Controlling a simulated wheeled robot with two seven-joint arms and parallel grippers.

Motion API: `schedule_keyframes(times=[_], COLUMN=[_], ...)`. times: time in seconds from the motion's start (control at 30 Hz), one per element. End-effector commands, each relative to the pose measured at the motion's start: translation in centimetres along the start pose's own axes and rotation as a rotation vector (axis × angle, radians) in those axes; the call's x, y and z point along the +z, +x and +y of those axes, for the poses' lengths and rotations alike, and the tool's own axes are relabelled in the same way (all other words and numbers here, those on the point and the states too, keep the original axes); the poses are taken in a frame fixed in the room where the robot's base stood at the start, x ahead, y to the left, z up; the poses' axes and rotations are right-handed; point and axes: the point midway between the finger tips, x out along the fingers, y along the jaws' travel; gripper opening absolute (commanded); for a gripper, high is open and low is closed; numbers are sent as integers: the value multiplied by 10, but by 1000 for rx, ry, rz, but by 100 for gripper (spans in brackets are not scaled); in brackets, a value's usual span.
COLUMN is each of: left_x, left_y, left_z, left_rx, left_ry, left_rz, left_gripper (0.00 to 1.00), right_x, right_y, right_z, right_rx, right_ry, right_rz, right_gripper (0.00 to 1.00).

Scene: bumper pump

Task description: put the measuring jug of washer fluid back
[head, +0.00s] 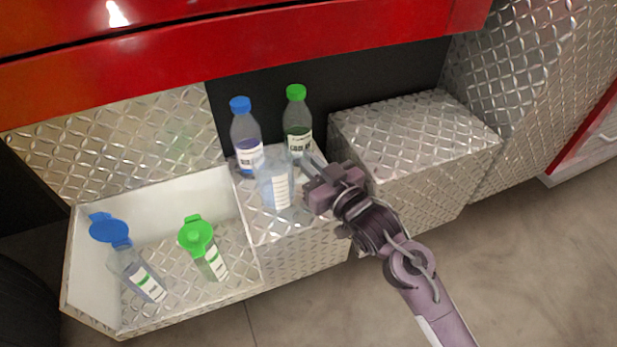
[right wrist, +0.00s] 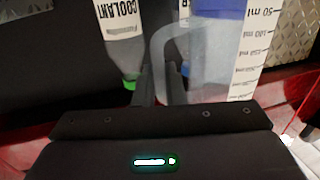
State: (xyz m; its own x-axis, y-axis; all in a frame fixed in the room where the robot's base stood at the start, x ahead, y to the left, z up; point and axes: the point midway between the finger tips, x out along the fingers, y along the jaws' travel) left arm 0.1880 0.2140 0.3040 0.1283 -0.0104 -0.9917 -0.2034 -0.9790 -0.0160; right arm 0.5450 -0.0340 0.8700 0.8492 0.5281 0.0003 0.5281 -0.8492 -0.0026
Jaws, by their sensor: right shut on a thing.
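The clear measuring jug (head: 275,187), with a white scale strip, is at the middle diamond-plate step, in front of two capped bottles. My right gripper (head: 315,178) is at its right side, shut on its handle. In the right wrist view the fingers (right wrist: 160,85) close around the clear handle, and the jug's scale (right wrist: 258,45) is beside them. I cannot tell whether the jug's base touches the step. My left gripper is not in view.
A blue-capped bottle (head: 246,138) and a green-capped coolant bottle (head: 298,125) stand behind the jug. The open bin (head: 160,195) at left holds a blue-lidded container (head: 135,272) and a green-lidded one (head: 208,258). A bare raised block (head: 410,130) is at right; the red bodywork (head: 240,35) overhangs.

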Motion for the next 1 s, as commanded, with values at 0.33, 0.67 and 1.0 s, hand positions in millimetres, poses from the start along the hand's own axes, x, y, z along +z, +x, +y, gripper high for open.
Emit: schedule_keyframes(times=[0.33, 0.67, 1.0], left_x=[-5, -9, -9], left_y=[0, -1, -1], left_z=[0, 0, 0], left_rx=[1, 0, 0], left_ry=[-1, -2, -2], left_rz=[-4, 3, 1], left_gripper=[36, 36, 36], right_x=[42, 44, 47], right_y=[0, 0, 0], right_z=[0, 0, 0], right_rx=[0, 0, 0], right_ry=[1, 0, 0], right_rz=[-1, 1, -1], right_gripper=[0, 0, 32])
